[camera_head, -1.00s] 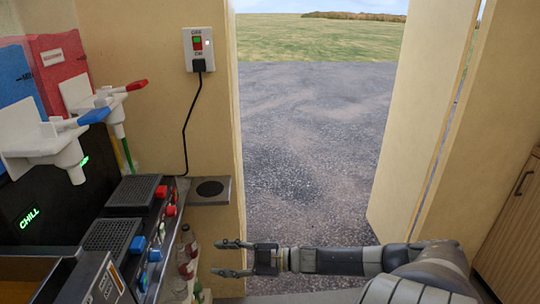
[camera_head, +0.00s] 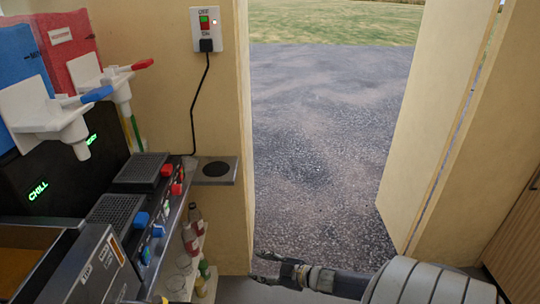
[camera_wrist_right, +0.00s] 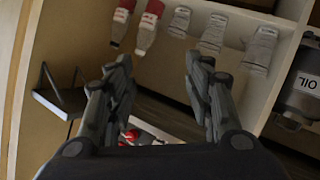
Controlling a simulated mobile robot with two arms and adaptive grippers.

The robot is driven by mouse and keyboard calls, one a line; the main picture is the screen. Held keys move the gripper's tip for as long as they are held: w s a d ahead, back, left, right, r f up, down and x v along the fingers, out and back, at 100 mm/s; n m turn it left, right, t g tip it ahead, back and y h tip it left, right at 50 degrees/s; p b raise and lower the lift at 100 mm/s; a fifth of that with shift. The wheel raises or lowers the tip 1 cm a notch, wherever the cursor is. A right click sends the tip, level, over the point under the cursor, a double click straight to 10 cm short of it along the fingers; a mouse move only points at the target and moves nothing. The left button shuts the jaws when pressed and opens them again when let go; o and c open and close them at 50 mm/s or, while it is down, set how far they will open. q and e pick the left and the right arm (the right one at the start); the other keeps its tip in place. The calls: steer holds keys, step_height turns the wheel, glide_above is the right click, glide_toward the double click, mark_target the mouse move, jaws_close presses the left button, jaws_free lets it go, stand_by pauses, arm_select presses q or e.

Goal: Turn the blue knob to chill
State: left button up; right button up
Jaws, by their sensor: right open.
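The drinks machine has a blue side and a red side. Blue knobs stand on its front panel: a larger one (camera_head: 141,218) and a smaller one (camera_head: 158,231) just below it to the right. My right gripper (camera_head: 262,268) is low in front of the doorway, to the right of the machine and apart from the knobs. It is open and empty, also in the right wrist view (camera_wrist_right: 160,70). My left gripper is out of view.
Red knobs (camera_head: 167,169) sit farther along the panel. The doorway is clear.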

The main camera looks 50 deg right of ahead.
steer(key=shift+s+d+f+h, duration=0.15)
steer(key=shift+s+f+h, duration=0.2)
steer(key=shift+f, duration=0.3)
steer(key=shift+s+d+f+h, duration=0.15)
steer(key=shift+s+f, duration=0.25)
steer(key=shift+f, duration=0.2)
steer(key=s+a+f+m+g+h, duration=0.1)
steer(key=s+a+f+m+g, duration=0.15)
steer(key=s+f, duration=0.75)
steer(key=s+a+f+m+g+h, duration=0.2)
steer(key=s+a+f+g, duration=0.15)
steer(key=s+f, duration=0.55)
steer(key=s+a+f+g, duration=0.3)
steer(key=s+a+f, duration=0.2)
steer(key=s+a, duration=0.2)
steer(key=s+a+f+g, duration=0.3)
steer(key=s+a+f, duration=0.3)
steer(key=s, duration=0.4)
steer(key=shift+s+a+y, duration=0.4)
steer(key=shift+a, duration=0.25)
steer(key=shift+d+f+m, duration=0.1)
steer(key=shift+m, duration=0.15)
